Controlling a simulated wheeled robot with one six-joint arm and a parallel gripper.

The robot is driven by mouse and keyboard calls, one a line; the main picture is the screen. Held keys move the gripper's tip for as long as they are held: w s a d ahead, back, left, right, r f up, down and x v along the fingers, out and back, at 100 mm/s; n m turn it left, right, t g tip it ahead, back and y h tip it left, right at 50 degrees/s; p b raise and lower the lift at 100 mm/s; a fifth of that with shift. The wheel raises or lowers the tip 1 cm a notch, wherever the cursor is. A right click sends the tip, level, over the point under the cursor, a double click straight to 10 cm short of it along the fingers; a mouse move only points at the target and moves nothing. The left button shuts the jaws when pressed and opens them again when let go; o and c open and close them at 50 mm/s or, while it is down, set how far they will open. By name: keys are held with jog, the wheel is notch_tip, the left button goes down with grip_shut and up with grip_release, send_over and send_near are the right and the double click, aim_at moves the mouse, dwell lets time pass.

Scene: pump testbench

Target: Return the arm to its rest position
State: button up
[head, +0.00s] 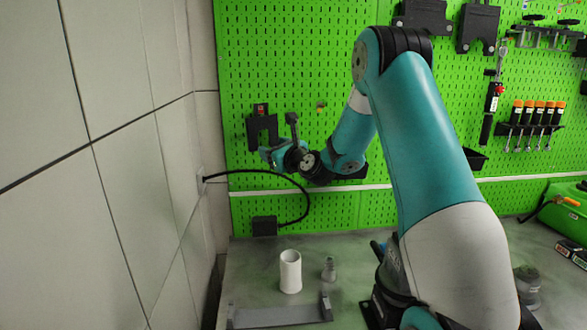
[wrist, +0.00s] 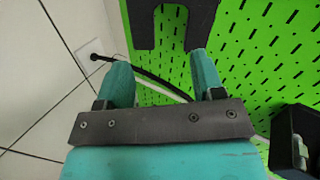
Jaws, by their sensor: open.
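My teal arm (head: 425,140) reaches up and bends over toward the green pegboard at the back. My gripper (head: 267,156) is at the left part of the board, just below and in front of a black bracket (head: 262,130). In the wrist view my gripper (wrist: 162,66) shows two teal fingers spread apart with nothing between them. The black forked bracket (wrist: 145,30) shows just beyond the fingertips. Whether the fingers touch it, I cannot tell.
A white cylinder (head: 290,272) and a small grey fitting (head: 329,268) stand on the bench. A grey bracket (head: 275,316) lies at the front. A black cable (head: 307,205) loops below my gripper from the left wall (head: 130,150). Tools hang on the pegboard (head: 300,60) at right.

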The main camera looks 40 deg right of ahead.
jog(key=s+b, duration=0.4)
jog(key=s, duration=0.5)
jog(key=s+a+f+n+g+y, duration=0.1)
jog(key=s+a+n+g+y, duration=0.15)
jog(key=a+n, duration=0.5)
jog(key=s+a+f+n+g+y+b, duration=0.1)
jog(key=s+a+n+g+y, duration=0.15)
jog(key=a+n, duration=0.5)
jog(key=s+a+f+n+g+y, duration=0.1)
jog(key=s+a+n+g+y, duration=0.25)
jog(key=a, duration=0.65)
jog(key=s+a+f+n+g+h, duration=0.1)
jog(key=s+a+n+g, duration=0.3)
jog(key=s+n, duration=0.7)
jog(key=s+a+f+n+g+h, duration=0.2)
jog(key=s+n+g, duration=0.3)
jog(key=s+n, duration=0.5)
jog(key=shift+s+a+f+n+b, duration=0.35)
jog(key=shift+a+f+n, duration=0.55)
jog(key=shift+n, duration=0.15)
jog(key=shift+g, duration=0.25)
jog(key=shift+c, duration=0.4)
